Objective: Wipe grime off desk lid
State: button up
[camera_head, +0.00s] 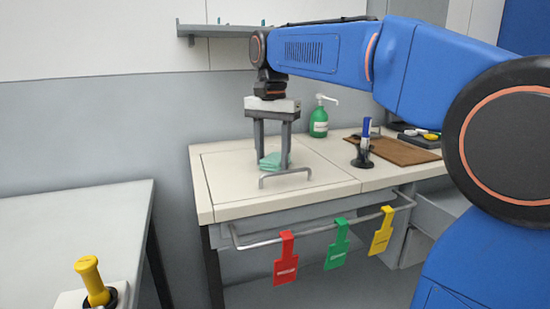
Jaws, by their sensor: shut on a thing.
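The desk lid (231,182) is a pale cream panel set in the desk top, with a grey bar handle (286,177) near its front edge. My gripper (272,158) points straight down over the lid, behind the handle. Its two grey fingers are shut on a folded mint-green cloth (273,161), which is at the lid's surface. I cannot tell whether the cloth presses on the lid. No grime shows clearly on the visible part of the lid; the patch under the cloth and fingers is hidden.
A green pump bottle (319,123) stands at the back of the desk. A blue-and-black upright tool (364,146) stands right of the lid, by a brown board (402,150). Red (286,262), green (337,247) and yellow tags (381,233) hang from the front rail (262,243). A wall shelf (225,29) is above.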

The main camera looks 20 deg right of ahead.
jog(key=shift+w, duration=2.2)
jog(key=shift+w+f, duration=0.15)
jog(key=shift+w, duration=1.55)
jog(key=shift+r, duration=3.05)
jog(key=shift+r, duration=0.1)
notch_tip(320, 180, up, 3)
jog(key=shift+f, duration=0.1)
